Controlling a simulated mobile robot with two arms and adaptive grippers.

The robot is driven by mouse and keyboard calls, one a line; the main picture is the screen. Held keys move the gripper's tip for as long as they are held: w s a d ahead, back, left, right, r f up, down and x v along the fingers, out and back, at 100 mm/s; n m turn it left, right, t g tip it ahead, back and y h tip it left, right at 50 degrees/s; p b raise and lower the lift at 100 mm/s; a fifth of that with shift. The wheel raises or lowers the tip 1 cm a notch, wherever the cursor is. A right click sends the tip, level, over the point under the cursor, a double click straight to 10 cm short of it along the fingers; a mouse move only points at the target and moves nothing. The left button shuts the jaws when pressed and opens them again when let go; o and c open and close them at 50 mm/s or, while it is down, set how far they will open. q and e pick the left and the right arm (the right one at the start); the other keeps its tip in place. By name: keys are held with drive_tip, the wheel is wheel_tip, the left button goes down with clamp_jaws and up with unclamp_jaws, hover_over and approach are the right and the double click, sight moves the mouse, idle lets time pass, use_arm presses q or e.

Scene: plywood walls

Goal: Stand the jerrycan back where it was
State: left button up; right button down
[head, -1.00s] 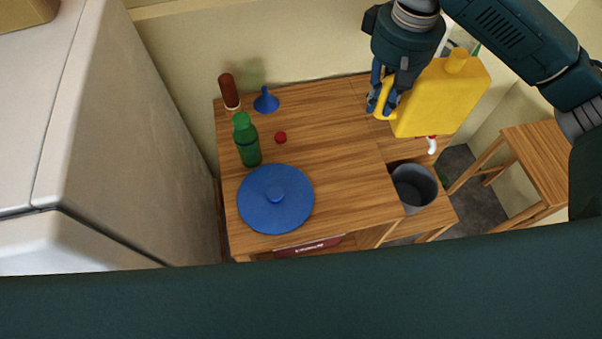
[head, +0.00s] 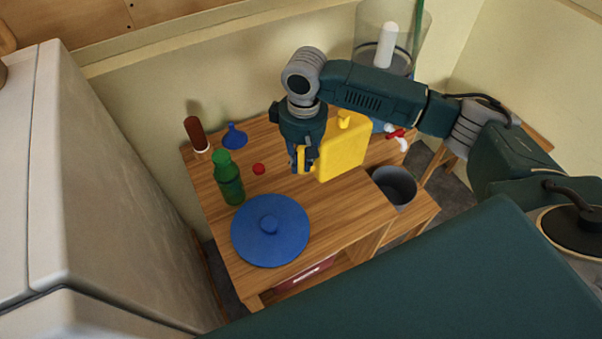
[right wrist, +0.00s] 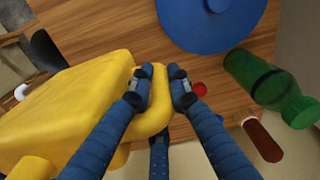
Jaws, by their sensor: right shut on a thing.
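The yellow jerrycan (head: 343,149) is upright over the right part of the wooden table (head: 325,205) in the head view. My right gripper (head: 302,168) is shut on its handle, on the can's left side. In the right wrist view the jerrycan (right wrist: 65,115) fills the left side, and the fingers of the right gripper (right wrist: 160,88) close on its handle loop. I cannot tell whether the can's base touches the table. My left gripper is not in view.
On the table are a blue lid (head: 270,230), a green bottle (head: 228,178), a red cap (head: 259,169), a blue funnel (head: 234,136) and a brown bottle (head: 196,134). A grey bucket (head: 394,186) stands at the right. Bare tabletop lies between lid and jerrycan.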

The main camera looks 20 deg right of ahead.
sight(302, 147)
wheel_tip(302, 147, down, 3)
drive_tip(key=shift+r, duration=0.1)
wheel_tip(302, 147, down, 4)
drive_tip(key=shift+r+p, duration=0.1)
drive_tip(key=shift+p, duration=0.25)
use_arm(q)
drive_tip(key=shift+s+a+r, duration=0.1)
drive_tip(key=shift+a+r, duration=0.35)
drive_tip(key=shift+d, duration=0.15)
use_arm(e)
drive_tip(key=c, duration=1.6)
unclamp_jaws()
drive_tip(key=shift+c, duration=0.2)
use_arm(q)
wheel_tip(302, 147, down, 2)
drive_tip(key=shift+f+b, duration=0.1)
drive_tip(key=shift+b, duration=1)
use_arm(e)
wheel_tip(302, 147, up, 12)
drive_tip(key=shift+s+d+r, duration=0.1)
drive_tip(key=shift+s+d, duration=0.05)
